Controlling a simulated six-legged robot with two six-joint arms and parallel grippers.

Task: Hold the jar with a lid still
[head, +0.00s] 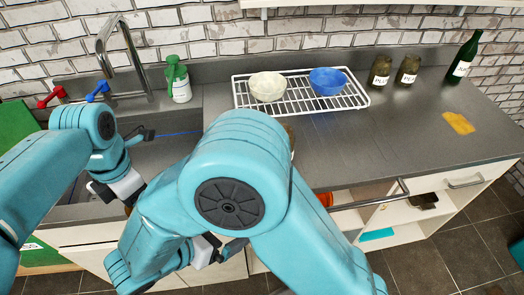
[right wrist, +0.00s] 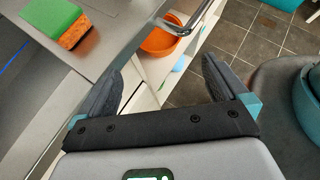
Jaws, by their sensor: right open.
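Two dark glass jars with white labels, the left one (head: 381,70) and the right one (head: 408,69), stand upright at the back right of the counter. I cannot make out their lids clearly, and no jar shows in the right wrist view. My right gripper (right wrist: 161,64) is open and empty, near the counter's front edge and far from these jars. In the head view my right arm hides most of it. My left gripper (head: 103,191) is low over the sink area; its fingers are mostly hidden. A small brownish patch shows beneath it, too covered to identify.
A green-and-orange sponge (right wrist: 63,24) lies on the counter. A white rack (head: 300,101) holds a cream bowl (head: 267,86) and a blue bowl (head: 327,81). A green bottle (head: 465,57) and yellow cloth (head: 458,123) are at right. An orange bowl (right wrist: 160,42) sits in an open cabinet.

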